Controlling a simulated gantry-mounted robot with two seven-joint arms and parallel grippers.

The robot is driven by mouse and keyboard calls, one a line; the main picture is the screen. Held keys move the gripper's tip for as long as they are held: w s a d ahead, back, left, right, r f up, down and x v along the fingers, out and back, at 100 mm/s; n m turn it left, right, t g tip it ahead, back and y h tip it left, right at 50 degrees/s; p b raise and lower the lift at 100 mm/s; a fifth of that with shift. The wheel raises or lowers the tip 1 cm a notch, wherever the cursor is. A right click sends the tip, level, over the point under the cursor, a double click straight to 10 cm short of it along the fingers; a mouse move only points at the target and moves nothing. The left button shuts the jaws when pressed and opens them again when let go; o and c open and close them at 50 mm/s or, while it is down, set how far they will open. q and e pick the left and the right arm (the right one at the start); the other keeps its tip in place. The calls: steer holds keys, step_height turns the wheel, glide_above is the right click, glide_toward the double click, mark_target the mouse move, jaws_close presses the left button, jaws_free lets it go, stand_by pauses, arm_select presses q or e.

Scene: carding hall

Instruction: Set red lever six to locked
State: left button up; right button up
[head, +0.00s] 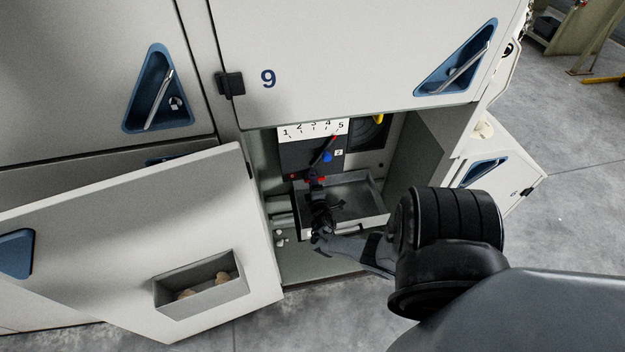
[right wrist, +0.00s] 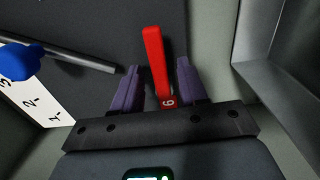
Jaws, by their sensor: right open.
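The red lever (right wrist: 155,62) shows in the right wrist view, with a white 6 on a red tag (right wrist: 168,101) at one end. My right gripper (right wrist: 159,70) is open, with one purple finger on each side of the lever. Whether either finger touches it, I cannot tell. In the head view my right gripper (head: 317,186) reaches into the open cabinet below the numbered scale, in front of the dark panel (head: 296,160). It hides most of the lever there; only small red bits show. No marking for the locked position is readable. My left gripper is not in view.
A blue knob (head: 327,157) and a dark rod lie close above the gripper, under the scale plate (head: 313,130). A grey tray (head: 373,192) sits below right. Cabinet walls flank the opening. An open door (head: 110,215) with a small bin (head: 200,283) stands left.

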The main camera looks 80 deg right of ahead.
steer(key=p+v, duration=0.2)
steer(key=v, duration=0.8)
steer(key=shift+p, duration=0.3)
steer(key=shift+r, duration=0.15)
